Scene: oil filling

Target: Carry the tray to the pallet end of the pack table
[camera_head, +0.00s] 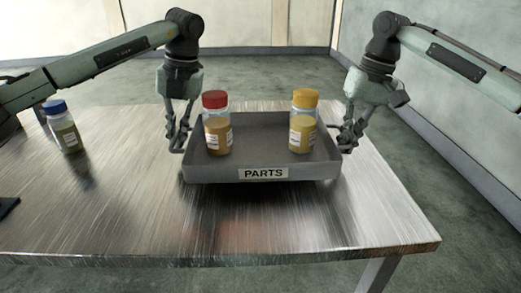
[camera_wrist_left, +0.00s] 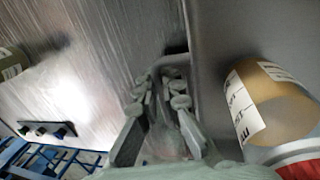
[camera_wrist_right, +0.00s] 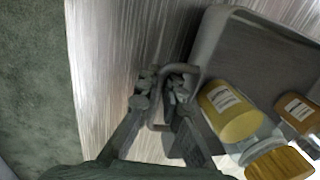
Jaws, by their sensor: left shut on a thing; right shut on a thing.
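The grey tray (camera_head: 215,174) with a PARTS label is at the middle right of the metal pack table. A dark shadow lies below its front edge; I cannot tell whether it touches the table. A red-capped bottle (camera_head: 217,125) and a yellow-capped bottle (camera_head: 304,122) stand upright in it. My left gripper (camera_head: 178,148) is shut on the tray's left handle, which also shows in the left wrist view (camera_wrist_left: 172,62). My right gripper (camera_head: 347,146) is shut on the right handle, a loop seen in the right wrist view (camera_wrist_right: 180,68).
A blue-capped bottle (camera_head: 67,132) stands at the table's left. A dark flat object (camera_head: 7,207) lies at the left edge. The table's right edge is beyond my right gripper.

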